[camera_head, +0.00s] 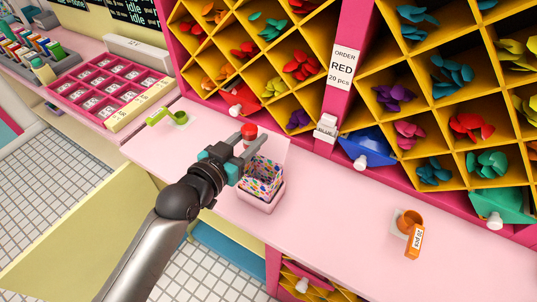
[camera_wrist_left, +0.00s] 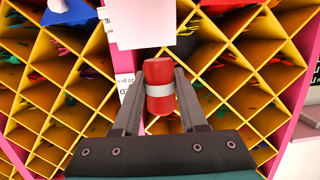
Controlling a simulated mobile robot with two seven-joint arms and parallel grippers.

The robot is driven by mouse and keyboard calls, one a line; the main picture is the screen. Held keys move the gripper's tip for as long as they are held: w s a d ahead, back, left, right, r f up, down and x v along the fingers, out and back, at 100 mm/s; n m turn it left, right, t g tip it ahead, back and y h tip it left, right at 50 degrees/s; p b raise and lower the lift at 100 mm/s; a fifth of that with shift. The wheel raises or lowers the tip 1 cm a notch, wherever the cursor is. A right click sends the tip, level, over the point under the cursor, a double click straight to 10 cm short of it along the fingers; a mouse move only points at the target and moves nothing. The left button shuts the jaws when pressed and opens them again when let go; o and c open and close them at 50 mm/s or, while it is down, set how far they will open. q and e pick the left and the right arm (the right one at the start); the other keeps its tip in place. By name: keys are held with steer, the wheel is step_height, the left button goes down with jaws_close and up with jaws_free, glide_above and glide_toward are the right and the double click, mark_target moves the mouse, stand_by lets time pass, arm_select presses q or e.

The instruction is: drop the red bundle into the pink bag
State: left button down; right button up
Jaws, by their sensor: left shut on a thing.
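The red bundle (camera_head: 249,131), with a white band round it, is held between the fingertips of my left gripper (camera_head: 249,142). In the left wrist view the red bundle (camera_wrist_left: 159,72) sits upright between the two dark fingers of the left gripper (camera_wrist_left: 161,92), which is shut on it. The pink bag (camera_head: 264,196), with a multicoloured spotted lining, stands open on the pink counter. In the head view it is just below and right of the gripper; the bundle appears behind its far rim. My right gripper is not in view.
A green scoop (camera_head: 167,117) lies on the counter at the left, and an orange cup with a tag (camera_head: 412,229) stands at the right. Yellow diamond shelves (camera_head: 300,60) with balloons rise behind. A pink tray (camera_head: 108,88) is at the far left. The counter's right part is mostly clear.

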arm_select(q)
steer(key=shift+w+d+r+p, duration=0.15)
steer(key=shift+w+r+p, duration=0.1)
steer(key=shift+r+p, duration=0.15)
steer(key=shift+w+d, duration=0.1)
steer(key=shift+w, duration=0.15)
steer(key=shift+f+b, duration=0.7)
steer(key=shift+f, duration=0.1)
step_height(320, 180, down, 4)
steer(key=b, duration=0.4)
steer(key=shift+f+b, duration=0.2)
steer(key=shift+b, duration=0.15)
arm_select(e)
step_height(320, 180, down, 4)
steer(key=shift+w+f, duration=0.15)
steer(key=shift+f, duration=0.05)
arm_select(q)
steer(key=shift+c, duration=1.8)
jaws_free()
steer(key=shift+s, duration=0.1)
